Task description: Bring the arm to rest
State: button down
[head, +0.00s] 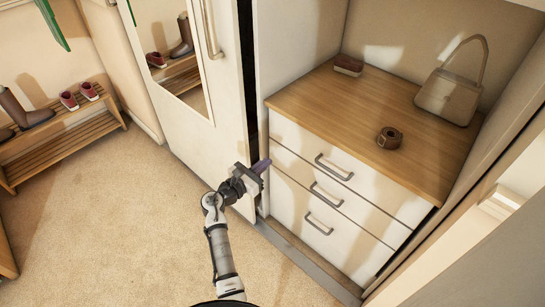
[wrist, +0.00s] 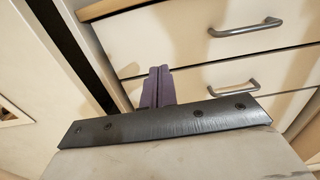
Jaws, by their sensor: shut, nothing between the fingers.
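My arm reaches up from the bottom of the head view. My gripper (head: 264,164) is in front of the left edge of the white drawer unit (head: 290,133), close to the gap beside the mirrored door. In the wrist view its two purple fingers (wrist: 158,86) are together with nothing between them. They point toward the drawer fronts. Whether the fingertips touch the drawer unit cannot be told.
A mirrored wardrobe door (head: 190,85) stands to the left of the drawers. A handbag (head: 449,95), a rolled belt (head: 389,138) and a small box (head: 348,66) rest on the wooden top. A shoe rack (head: 65,130) is at far left. Carpet (head: 110,220) is clear.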

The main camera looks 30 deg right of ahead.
jog(key=shift+s+a, duration=0.15)
jog(key=shift+a, duration=0.1)
